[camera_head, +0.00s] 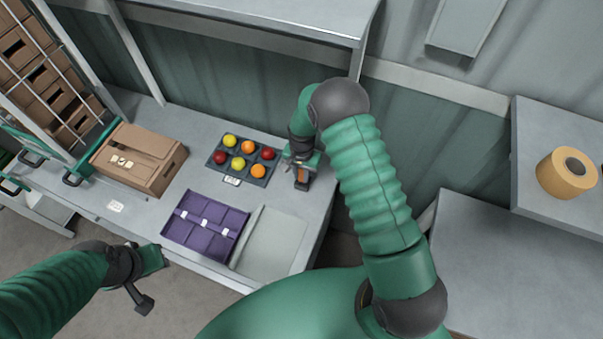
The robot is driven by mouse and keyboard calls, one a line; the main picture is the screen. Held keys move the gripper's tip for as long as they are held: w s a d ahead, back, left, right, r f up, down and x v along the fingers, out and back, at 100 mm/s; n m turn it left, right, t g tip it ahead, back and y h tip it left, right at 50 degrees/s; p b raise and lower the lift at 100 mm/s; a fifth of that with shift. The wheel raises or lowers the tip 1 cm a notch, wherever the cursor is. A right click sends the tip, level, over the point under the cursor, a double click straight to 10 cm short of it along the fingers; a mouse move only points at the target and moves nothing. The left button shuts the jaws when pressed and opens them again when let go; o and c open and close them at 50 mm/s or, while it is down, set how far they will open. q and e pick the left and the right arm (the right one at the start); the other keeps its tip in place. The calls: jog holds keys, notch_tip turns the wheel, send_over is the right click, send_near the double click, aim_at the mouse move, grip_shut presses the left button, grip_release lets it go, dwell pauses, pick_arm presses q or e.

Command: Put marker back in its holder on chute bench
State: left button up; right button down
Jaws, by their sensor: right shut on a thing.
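My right gripper (302,183) is over the right part of the chute bench (170,120), just right of the tray of coloured tomatoes. It is shut on a small orange thing (302,174), which I take to be the marker; the fingers hide most of it. I cannot make out the marker's holder; my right gripper and arm cover part of that end of the bench. My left gripper (148,282) is empty as far as I see, in front of the bench over the floor; its jaw opening is not clear.
A dark tray (232,181) holds red, orange and yellow tomatoes. A purple divided tray (205,226) and a pale grey panel (272,240) lie near the front edge. A cardboard box (150,178) stands left. A tape roll (566,173) sits on the right shelf.

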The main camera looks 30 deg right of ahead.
jog(key=shift+d+f, duration=0.15)
jog(key=shift+f, duration=0.3)
jog(key=shift+f+b, duration=0.55)
jog(key=shift+b, duration=0.15)
jog(key=c, duration=1.2)
grip_release()
jog(key=c, duration=0.3)
jog(key=shift+c, duration=0.2)
notch_tip(320, 180, up, 7)
jog(key=p, duration=0.5)
jog(key=shift+r, duration=0.15)
